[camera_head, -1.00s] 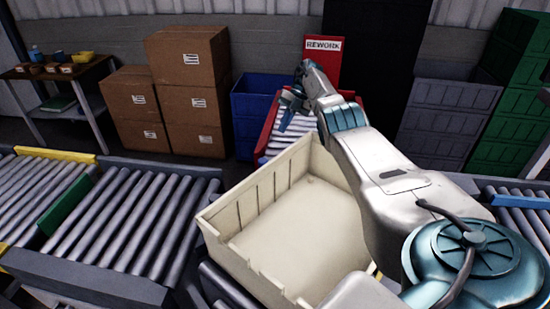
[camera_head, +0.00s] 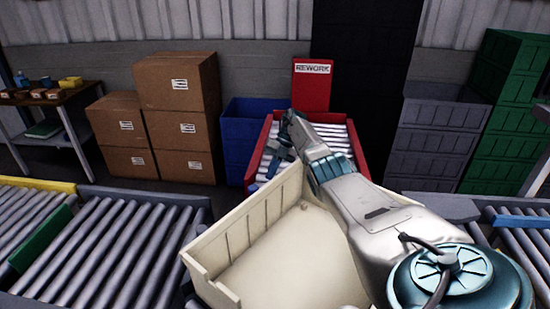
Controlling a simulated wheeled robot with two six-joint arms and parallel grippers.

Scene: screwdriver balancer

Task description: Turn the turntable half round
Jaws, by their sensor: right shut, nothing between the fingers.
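A cream open tote (camera_head: 290,262) stands skewed among the conveyors at the lower middle, and its inside looks empty. The turntable is mostly hidden under the tote, so I cannot make out its outline. My right arm reaches in from the lower right across the tote's right side. My right gripper (camera_head: 272,160) is shut and empty near the tote's far corner, in front of the red-sided roller lane. I cannot tell whether it touches the tote's wall. My left gripper is not in view.
Roller conveyors flank the tote at left (camera_head: 110,250) and right (camera_head: 530,235). Behind stand the red-sided roller lane (camera_head: 352,150) with a red REWORK sign (camera_head: 312,90), a blue bin (camera_head: 240,135), brown cartons (camera_head: 180,85), and grey (camera_head: 435,130) and green (camera_head: 500,125) crates.

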